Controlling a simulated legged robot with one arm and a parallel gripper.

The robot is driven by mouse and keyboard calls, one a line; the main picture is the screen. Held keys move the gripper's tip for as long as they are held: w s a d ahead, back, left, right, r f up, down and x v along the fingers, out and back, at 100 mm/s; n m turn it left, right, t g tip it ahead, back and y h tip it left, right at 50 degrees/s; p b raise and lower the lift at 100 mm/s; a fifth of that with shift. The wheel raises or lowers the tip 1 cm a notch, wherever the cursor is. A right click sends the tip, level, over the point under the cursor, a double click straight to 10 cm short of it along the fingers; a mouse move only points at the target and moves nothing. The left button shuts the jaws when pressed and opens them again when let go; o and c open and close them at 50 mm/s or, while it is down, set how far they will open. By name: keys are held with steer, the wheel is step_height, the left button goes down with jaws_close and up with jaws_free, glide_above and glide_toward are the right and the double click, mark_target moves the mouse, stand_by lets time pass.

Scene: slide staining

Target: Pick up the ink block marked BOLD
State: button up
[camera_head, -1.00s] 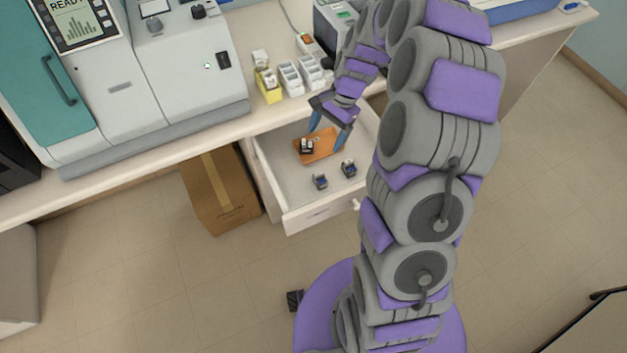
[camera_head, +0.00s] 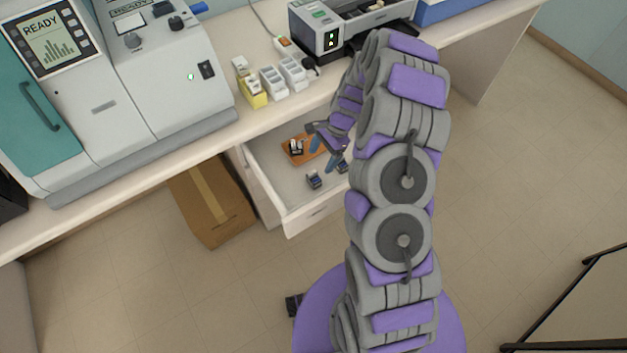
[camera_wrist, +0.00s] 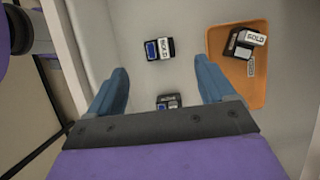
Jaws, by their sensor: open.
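An open drawer (camera_head: 272,190) holds several small dark blocks. One block (camera_head: 296,146) with a white label sits on an orange tray (camera_head: 288,158); in the wrist view this block (camera_wrist: 243,42) bears letters that look like GOLD or BOLD; I cannot be sure. A second block (camera_head: 314,180), with a blue face and a white label, lies on the drawer floor, likely the upper block (camera_wrist: 158,48) in the wrist view. A third block (camera_wrist: 168,101) is between my fingers in that view, partly hidden by the gripper's base. My gripper (camera_head: 325,154) is open and empty over the drawer.
Above the drawer is the counter, with yellow and white holders (camera_head: 271,82), a printer (camera_head: 330,30) and a large machine (camera_head: 130,85). A cardboard box (camera_head: 212,203) stands left of the drawer. The drawer's wall (camera_wrist: 72,45) is left of my fingers in the wrist view.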

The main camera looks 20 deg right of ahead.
mark_target(315, 173)
steer(key=x, duration=0.4)
steer(key=shift+b, duration=0.4)
steer(key=shift+d+b+x, duration=0.2)
steer(key=shift+b+x, duration=0.8)
steer(key=shift+x, duration=1.7)
steer(key=shift+c, duration=0.2)
steer(key=c, duration=1.1)
steer(key=shift+r, duration=0.1)
